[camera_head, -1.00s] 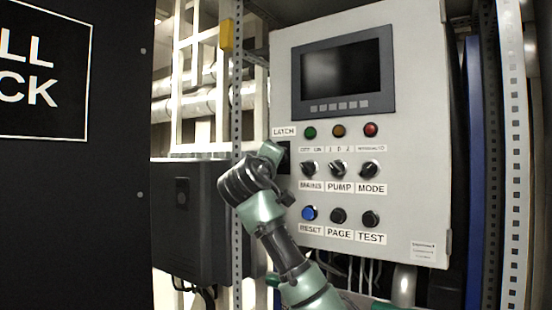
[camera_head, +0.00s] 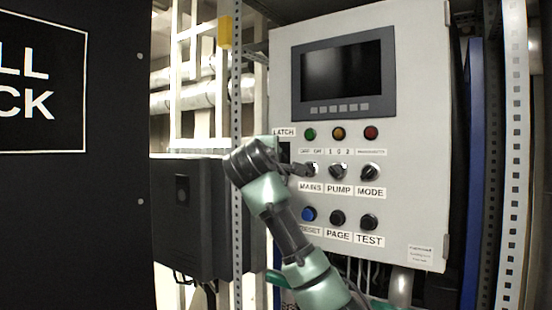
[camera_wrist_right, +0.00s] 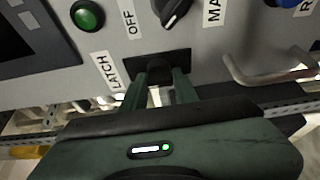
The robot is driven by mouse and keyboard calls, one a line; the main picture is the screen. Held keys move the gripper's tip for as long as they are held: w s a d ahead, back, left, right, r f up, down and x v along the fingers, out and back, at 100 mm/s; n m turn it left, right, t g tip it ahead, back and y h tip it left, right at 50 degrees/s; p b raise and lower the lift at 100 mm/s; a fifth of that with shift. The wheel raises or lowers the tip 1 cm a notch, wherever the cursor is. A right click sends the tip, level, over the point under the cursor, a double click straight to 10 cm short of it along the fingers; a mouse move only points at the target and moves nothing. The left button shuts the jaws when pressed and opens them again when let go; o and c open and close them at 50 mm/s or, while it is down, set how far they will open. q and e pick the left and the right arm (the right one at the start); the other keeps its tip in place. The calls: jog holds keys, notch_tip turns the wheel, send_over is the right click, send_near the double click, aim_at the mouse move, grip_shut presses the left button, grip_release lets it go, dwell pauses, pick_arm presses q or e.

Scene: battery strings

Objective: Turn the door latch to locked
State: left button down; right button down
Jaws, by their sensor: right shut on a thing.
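The door latch (camera_wrist_right: 158,72) is a dark knob on a black plate at the edge of the grey panel, beside the LATCH label (camera_wrist_right: 106,72). In the right wrist view my right gripper (camera_wrist_right: 163,80) has its two green fingers on either side of the knob, shut on it. In the head view my right wrist covers most of the latch, and only part of its black plate (camera_head: 284,151) shows below the LATCH label (camera_head: 284,132). The fingertips are hard to see there. My left gripper is in neither view.
The grey panel (camera_head: 415,120) has a dark screen (camera_head: 342,75), several lamps, the MAINS knob (camera_head: 311,169) close to my right wrist, and buttons below. A black door panel (camera_head: 90,220) fills the left side. A perforated post (camera_head: 237,110) stands beside the panel.

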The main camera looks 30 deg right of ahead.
dwell(0.3)
jog(key=c, duration=1.1)
grip_release()
jog(key=b+v, duration=0.4)
jog(key=v, duration=0.3)
jog(key=shift+s+a, duration=0.25)
jog(key=shift+a, duration=0.1)
